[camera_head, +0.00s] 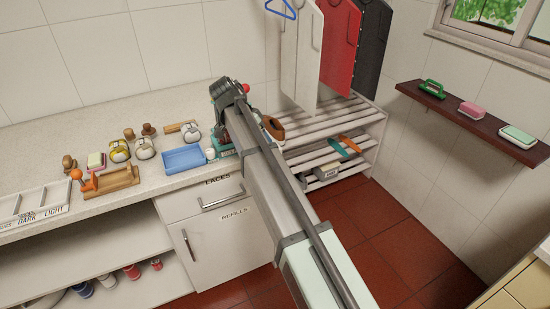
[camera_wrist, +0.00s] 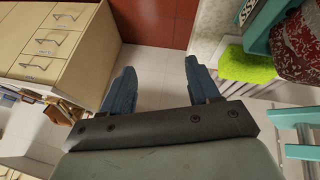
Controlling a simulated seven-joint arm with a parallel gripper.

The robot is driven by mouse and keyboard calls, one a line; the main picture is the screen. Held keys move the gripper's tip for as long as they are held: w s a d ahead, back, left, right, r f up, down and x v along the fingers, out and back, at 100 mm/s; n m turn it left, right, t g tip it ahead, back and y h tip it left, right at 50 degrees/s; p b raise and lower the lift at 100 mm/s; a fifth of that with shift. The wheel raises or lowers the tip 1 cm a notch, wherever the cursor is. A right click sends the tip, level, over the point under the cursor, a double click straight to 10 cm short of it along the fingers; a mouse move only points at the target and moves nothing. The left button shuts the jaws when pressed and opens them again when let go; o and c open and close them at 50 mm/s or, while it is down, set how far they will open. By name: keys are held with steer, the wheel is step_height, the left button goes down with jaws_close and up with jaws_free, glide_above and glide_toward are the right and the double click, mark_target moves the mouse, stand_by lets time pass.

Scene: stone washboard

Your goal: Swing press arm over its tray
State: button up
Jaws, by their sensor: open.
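A teal device (camera_head: 217,90), probably the press, stands at the counter's right end, largely hidden behind my arm. A red ball knob (camera_head: 246,88) shows at its top. The press arm's angle cannot be made out. A shallow blue tray (camera_head: 184,159) lies on the counter just left of it; whether it is the press's tray is unclear. In the wrist view, teal parts (camera_wrist: 297,142) show at the right edge, apart from my gripper (camera_wrist: 160,68). My gripper is open, with nothing between its blue fingers. In the head view its fingers are hidden.
Shoe brushes, tins and a wooden stand with an orange knob (camera_head: 76,174) sit left of the tray. A slatted rack (camera_head: 335,120) stands right of the counter beneath hanging garments. A dark wall shelf (camera_head: 475,118) holds several small items. Red floor lies open in front.

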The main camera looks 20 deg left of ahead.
steer(key=d+f, duration=0.4)
steer(key=f, duration=0.2)
steer(key=shift+w+d+f+n+g, duration=0.2)
steer(key=shift+n+g, duration=0.1)
steer(key=shift+n, duration=0.1)
steer(key=shift+c, duration=0.2)
